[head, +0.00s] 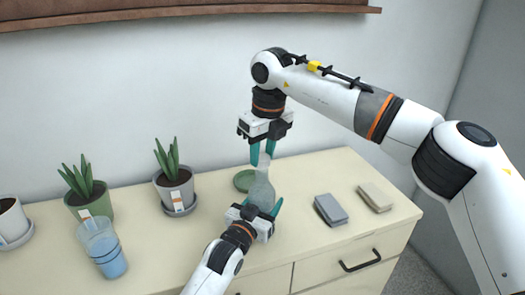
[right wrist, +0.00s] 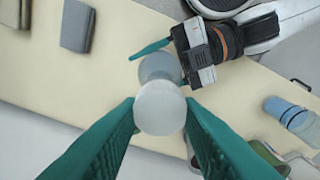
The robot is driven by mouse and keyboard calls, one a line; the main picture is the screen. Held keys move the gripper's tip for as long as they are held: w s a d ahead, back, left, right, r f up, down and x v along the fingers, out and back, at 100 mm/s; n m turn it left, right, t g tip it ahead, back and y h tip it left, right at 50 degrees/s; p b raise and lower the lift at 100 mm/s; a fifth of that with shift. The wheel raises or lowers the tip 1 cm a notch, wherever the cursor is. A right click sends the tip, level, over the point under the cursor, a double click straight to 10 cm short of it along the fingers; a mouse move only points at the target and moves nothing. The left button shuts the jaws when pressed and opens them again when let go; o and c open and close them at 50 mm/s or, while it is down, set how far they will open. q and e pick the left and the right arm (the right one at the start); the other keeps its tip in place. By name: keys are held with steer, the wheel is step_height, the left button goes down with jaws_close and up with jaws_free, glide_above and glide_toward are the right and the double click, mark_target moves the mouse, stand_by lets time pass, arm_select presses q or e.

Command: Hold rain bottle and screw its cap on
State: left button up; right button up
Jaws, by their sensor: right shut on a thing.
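The rain bottle (head: 262,190), pale and translucent, stands about upright near the middle of the counter. My right gripper (head: 263,150) points straight down over its top. In the right wrist view, that gripper's teal fingers are shut on a round pale cap (right wrist: 160,107). The cap overlaps the bottle (right wrist: 160,68) below it, so I cannot tell whether they touch. My left gripper (head: 262,207) is low at the bottle, with a teal finger on either side. It also shows in the right wrist view (right wrist: 172,65). Whether its fingers press on the bottle is unclear; the bottle's base is hidden.
A green dish (head: 244,180) lies just behind the bottle. Potted plants (head: 175,185) and a blue-striped cup (head: 104,250) stand to the left. Two grey and tan boxes (head: 331,210) (head: 375,197) lie to the right. A wall is behind; drawers are at the front.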

steer(key=shift+f, duration=0.9)
steer(key=shift+f, duration=0.55)
